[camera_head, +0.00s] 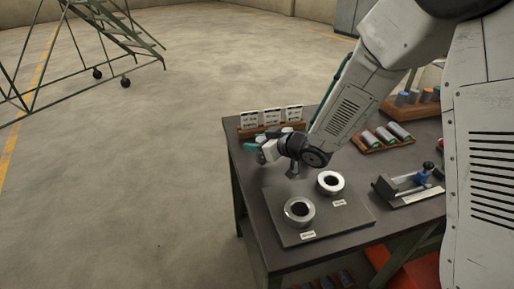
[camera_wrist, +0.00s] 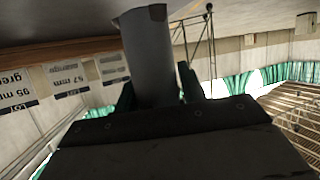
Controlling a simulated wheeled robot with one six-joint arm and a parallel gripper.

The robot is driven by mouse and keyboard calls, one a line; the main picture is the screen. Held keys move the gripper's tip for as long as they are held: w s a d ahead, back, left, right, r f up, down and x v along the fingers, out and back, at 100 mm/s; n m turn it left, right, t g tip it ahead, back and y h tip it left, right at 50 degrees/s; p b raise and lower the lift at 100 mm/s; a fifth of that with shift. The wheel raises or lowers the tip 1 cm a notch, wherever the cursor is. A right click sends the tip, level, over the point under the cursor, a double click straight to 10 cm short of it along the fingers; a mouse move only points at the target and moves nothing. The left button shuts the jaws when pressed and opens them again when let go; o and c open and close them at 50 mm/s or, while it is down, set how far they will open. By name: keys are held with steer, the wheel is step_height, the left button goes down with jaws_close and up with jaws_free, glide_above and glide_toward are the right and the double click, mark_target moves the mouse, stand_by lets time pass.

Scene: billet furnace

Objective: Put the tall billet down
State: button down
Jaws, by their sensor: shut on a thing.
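The tall billet is a plain grey cylinder (camera_wrist: 150,55) in the wrist view. My gripper (camera_wrist: 157,90) is shut on it, with one dark finger on each side. The billet's far end reaches to the top of that picture, over the dark table surface; I cannot tell whether it touches. In the head view my gripper (camera_head: 268,150) is low over the left part of the table (camera_head: 250,185), just in front of the card rack. The billet cannot be made out clearly there, as my wrist and gripper cover that spot.
Two metal rings (camera_head: 300,211) (camera_head: 330,183) sit on a dark plate (camera_head: 345,215) in front. A wooden rack with three cards (camera_head: 270,118) stands behind. A tray of billets (camera_head: 387,137) and a blue-knobbed fixture (camera_head: 410,187) are to the right.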

steer(key=shift+f, duration=0.95)
steer(key=shift+f, duration=0.15)
steer(key=c, duration=0.8)
jaws_free()
steer(key=shift+c, duration=0.2)
steer(key=shift+s+d+r, duration=0.15)
steer(key=shift+d+r, duration=0.05)
steer(key=shift+d, duration=0.05)
steer(key=v, duration=1.1)
steer(key=shift+s+r, duration=0.15)
steer(key=shift+r, duration=0.05)
